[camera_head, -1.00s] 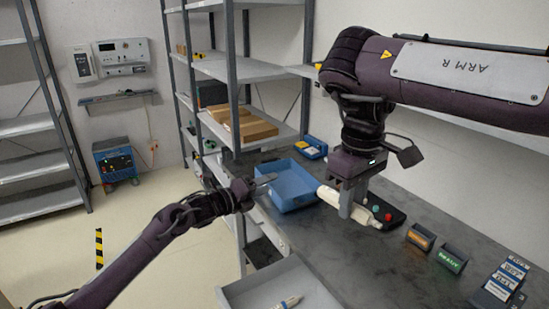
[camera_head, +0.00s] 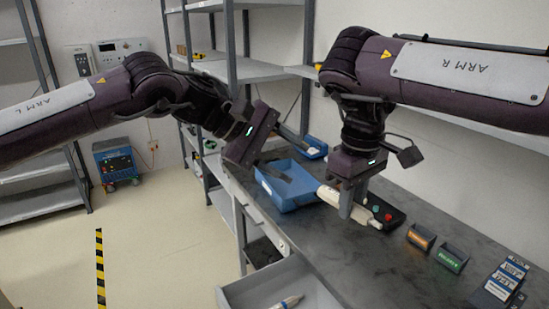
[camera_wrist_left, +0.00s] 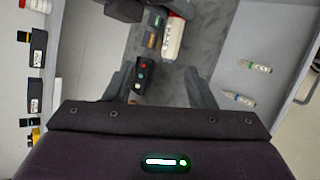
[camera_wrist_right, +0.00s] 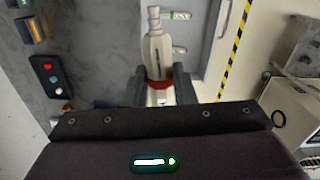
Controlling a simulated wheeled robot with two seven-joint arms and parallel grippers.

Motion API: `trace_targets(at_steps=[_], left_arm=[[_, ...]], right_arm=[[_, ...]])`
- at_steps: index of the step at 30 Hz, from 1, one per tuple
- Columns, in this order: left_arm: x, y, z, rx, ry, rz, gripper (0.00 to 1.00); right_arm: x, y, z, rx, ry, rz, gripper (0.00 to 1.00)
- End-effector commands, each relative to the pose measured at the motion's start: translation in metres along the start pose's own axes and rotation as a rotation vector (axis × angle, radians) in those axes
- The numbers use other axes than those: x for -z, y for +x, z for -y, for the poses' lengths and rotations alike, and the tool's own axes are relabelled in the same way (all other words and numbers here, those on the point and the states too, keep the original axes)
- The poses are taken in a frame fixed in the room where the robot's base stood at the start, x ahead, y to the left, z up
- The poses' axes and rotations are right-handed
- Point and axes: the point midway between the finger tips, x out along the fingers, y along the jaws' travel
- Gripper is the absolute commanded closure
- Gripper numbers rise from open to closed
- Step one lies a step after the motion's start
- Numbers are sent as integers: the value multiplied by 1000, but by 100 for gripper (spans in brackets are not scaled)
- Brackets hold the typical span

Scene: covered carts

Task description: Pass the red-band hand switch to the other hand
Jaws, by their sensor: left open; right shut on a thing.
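The red-band hand switch (camera_head: 330,195) is a pale, bottle-shaped handle. My right gripper (camera_head: 346,205) is shut on it above the worktop. In the right wrist view, the switch (camera_wrist_right: 158,48) points away between the right fingers (camera_wrist_right: 161,88), its red band close to the fingertips. My left gripper (camera_head: 283,158) is open and empty over the blue tray, left of the switch and apart from it. In the left wrist view, the switch (camera_wrist_left: 174,40) shows beyond the open left fingers (camera_wrist_left: 160,85), partly hidden at its far end.
A blue tray (camera_head: 275,199) sits on the dark worktop (camera_head: 345,262). A black button box (camera_head: 392,213) and small labelled holders (camera_head: 450,258) stand to the right. An open grey drawer (camera_head: 238,293) at the front holds other switches (camera_wrist_left: 254,67). Shelves (camera_head: 210,68) rise behind.

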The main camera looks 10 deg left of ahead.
Motion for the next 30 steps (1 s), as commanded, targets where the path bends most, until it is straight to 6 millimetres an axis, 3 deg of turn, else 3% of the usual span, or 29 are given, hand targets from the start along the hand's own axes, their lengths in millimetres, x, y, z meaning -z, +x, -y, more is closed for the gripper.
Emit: trace_targets(at_steps=[5, 10, 24, 30], left_arm=[[-1, -16, 11, 51, 113, -34, 50], [-1, -11, 15, 65, 138, -39, 50], [2, 72, 20, 64, 135, -37, 50], [4, 94, 20, 62, 135, -39, 50]], right_arm=[[0, 0, 0, 0, 0, 0, 100], [0, 0, 0, 0, 0, 0, 100], [0, 0, 0, 0, 0, 0, 100], [0, 0, 0, 0, 0, 0, 100]])
